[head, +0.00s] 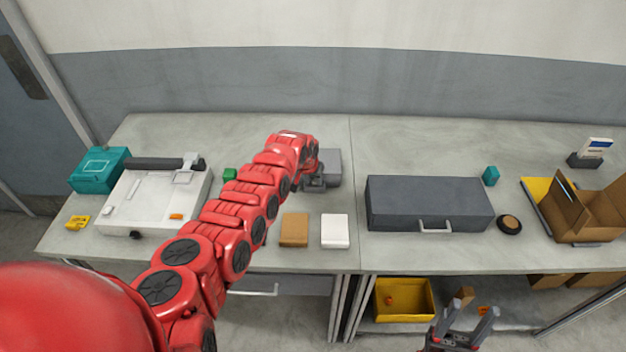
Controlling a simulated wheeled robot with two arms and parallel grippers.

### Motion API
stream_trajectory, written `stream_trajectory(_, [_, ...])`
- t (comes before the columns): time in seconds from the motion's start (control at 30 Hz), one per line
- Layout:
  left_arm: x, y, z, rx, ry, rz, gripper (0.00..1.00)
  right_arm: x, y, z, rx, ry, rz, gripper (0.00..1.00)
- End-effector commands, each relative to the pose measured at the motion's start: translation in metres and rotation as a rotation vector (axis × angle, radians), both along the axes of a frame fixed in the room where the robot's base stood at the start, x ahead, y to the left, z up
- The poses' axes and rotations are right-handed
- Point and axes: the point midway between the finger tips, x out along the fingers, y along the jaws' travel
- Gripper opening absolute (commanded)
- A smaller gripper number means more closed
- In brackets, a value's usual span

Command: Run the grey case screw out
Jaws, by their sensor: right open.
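A small grey case (331,160) stands at the back of the left table, partly hidden by my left arm. My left gripper (316,183) is at the near left side of this case; whether its fingers touch it or are open cannot be made out. A larger dark grey case (430,203) with a light handle on its front lies on the right table, shut. No screw can be made out on either case. My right gripper (465,328) is open and empty at the bottom of the view, in front of the tables.
A brown block (294,230) and a white block (335,231) lie near the front edge. A white machine (155,200) and a teal box (100,170) stand left. A round dark piece (509,224) and an open cardboard box (584,206) are right. A yellow bin (404,314) sits below.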

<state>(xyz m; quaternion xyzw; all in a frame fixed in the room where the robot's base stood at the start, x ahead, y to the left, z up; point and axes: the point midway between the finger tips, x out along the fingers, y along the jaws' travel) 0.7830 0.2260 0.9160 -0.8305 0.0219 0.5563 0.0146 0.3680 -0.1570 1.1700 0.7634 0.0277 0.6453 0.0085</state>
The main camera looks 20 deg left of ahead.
Motion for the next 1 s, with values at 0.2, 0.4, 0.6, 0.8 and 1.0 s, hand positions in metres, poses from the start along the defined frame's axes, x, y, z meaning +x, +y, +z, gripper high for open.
stream_trajectory(0.2, [0.0011, 0.0002, -0.0003, -0.001, -0.002, 0.002, 0.37, 0.0, 0.0, 0.0, 0.0, 0.0, 0.0, 0.55])
stream_trajectory(0.4, [0.0009, 0.0003, -0.0004, 0.0, -0.002, 0.001, 0.21, 0.0, 0.0, -0.0001, 0.0, 0.0, 0.0, 0.55])
stream_trajectory(0.6, [0.001, 0.0002, -0.0003, 0.0, -0.002, 0.001, 0.0, 0.0, 0.0, 0.0, 0.0, 0.0, 0.0, 0.55])
stream_trajectory(0.8, [0.001, 0.0, -0.0005, -0.001, -0.002, 0.004, 0.0, 0.0, 0.0, 0.0, 0.0, 0.0, 0.0, 0.55])
stream_trajectory(1.0, [0.0011, -0.0011, -0.0008, 0.0, -0.003, 0.048, 0.0, 0.0001, 0.0001, 0.001, 0.0, 0.0, 0.0, 0.55])
